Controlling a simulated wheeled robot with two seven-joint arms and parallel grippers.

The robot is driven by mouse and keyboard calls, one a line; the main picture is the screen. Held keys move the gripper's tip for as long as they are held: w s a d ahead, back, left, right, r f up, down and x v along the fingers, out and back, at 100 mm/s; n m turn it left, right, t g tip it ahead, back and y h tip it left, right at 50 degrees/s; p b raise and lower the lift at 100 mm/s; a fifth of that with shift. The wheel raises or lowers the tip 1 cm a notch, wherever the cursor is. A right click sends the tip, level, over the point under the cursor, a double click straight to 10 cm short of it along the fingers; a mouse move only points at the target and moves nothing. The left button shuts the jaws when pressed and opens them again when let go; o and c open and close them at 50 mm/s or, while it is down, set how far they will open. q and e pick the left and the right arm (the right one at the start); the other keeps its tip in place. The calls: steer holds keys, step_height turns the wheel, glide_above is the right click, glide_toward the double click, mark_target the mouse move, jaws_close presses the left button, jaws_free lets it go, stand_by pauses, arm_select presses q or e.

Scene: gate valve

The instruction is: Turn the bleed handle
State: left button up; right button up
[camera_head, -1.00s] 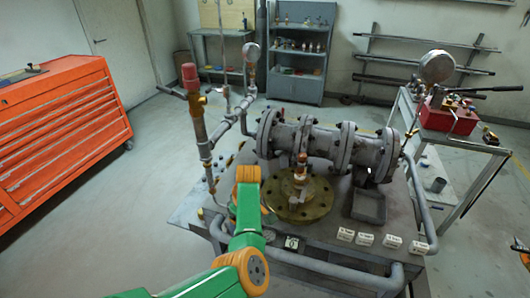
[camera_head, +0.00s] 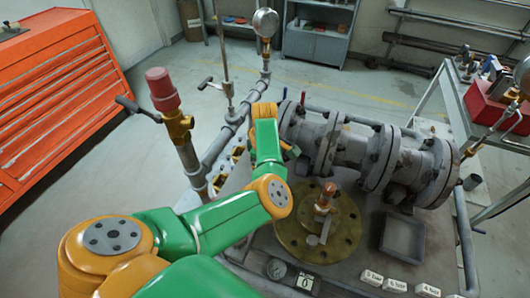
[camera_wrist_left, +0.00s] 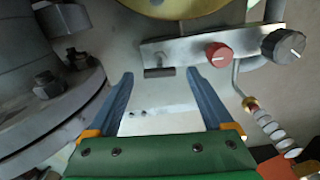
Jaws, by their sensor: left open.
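A metal plate (camera_wrist_left: 185,49) lies past the fingertips, carrying a red knob (camera_wrist_left: 219,54) and a black knob (camera_wrist_left: 283,46). In the head view a black lever (camera_head: 137,108) sticks out of a brass valve (camera_head: 179,127) under a red cap. A small dark handle (camera_head: 206,83) stands behind it. I cannot tell which is the bleed handle. My right gripper is not in view.
A large grey flanged valve body (camera_head: 345,155) fills the bench's middle right, beside a round brass flange (camera_head: 285,238). A pressure gauge (camera_head: 265,22) stands at the back. A red toolbox (camera_head: 490,103) is at right. An orange cabinet (camera_head: 55,90) stands left, with open floor between.

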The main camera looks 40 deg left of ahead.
arm_select(q)
steer(key=shift+s+d+f, duration=0.1)
steer(key=shift+s+f, duration=0.05)
steer(key=shift+f, duration=0.45)
steer(key=shift+s+d+f, duration=0.1)
steer(key=shift+f, duration=0.45)
steer(key=shift+w+a+f, duration=0.15)
steer(key=shift+f, duration=0.2)
steer(key=shift+w+a+f, duration=0.15)
steer(key=shift+w, duration=0.05)
steer(key=shift+s, duration=0.1)
jaws_close()
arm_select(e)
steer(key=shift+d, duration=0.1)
